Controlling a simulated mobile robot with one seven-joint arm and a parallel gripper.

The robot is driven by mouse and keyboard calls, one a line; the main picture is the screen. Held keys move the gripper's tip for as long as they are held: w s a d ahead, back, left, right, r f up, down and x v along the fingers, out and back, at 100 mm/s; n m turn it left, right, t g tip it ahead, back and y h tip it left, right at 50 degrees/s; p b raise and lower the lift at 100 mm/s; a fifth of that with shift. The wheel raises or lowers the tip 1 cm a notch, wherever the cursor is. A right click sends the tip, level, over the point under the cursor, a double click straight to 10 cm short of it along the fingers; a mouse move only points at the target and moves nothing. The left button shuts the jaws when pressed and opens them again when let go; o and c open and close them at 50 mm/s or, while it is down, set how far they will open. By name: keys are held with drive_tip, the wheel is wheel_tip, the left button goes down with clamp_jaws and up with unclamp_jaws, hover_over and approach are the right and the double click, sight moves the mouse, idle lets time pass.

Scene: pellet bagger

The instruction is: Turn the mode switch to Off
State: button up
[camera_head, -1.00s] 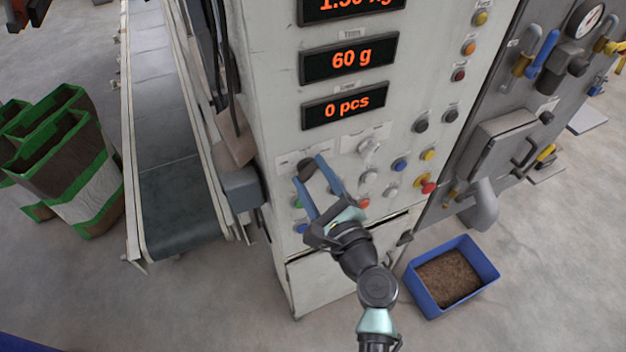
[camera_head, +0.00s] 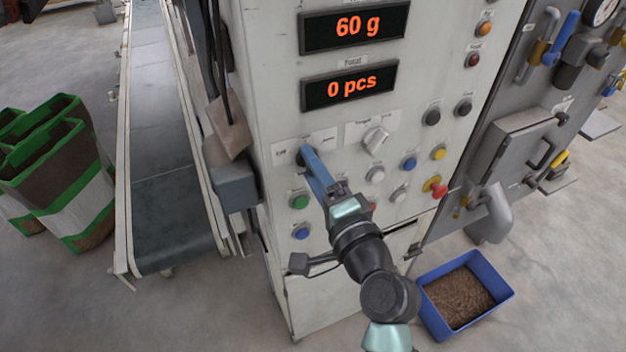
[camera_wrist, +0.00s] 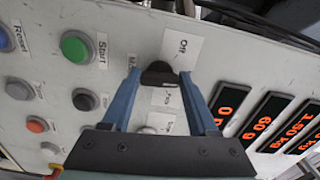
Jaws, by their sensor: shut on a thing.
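The mode switch (camera_wrist: 159,74) is a black knob on the pale panel, between a card marked Off (camera_wrist: 181,46) and another card (camera_wrist: 165,97) in the wrist view. My gripper (camera_wrist: 160,76) has its two blue fingers on either side of the knob and is shut on it. In the head view the switch (camera_head: 300,159) is mostly hidden behind the fingers of my gripper (camera_head: 308,152), with the Off lettering to its left. I cannot tell exactly which position the knob points to.
A green Start button (camera_head: 299,202) and a blue button (camera_head: 301,232) sit below the switch. A pale selector knob (camera_head: 376,141) is to its right. A red-and-yellow stop button (camera_head: 436,187) is farther right. A conveyor (camera_head: 165,170) runs at left; a blue bin (camera_head: 430,319) stands on the floor.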

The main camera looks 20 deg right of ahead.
drive_tip(key=n+b, duration=0.6)
drive_tip(key=n, duration=0.1)
drive_tip(key=n+b, duration=0.3)
drive_tip(key=shift+d+f, duration=0.1)
drive_tip(key=shift+f, duration=0.15)
drive_tip(key=shift+n, duration=0.5)
drive_tip(key=o, duration=1.4)
drive_tip(key=s, duration=0.4)
drive_tip(key=s+b, duration=0.1)
drive_tip(key=s, duration=0.8)
drive_tip(key=shift+d, duration=0.25)
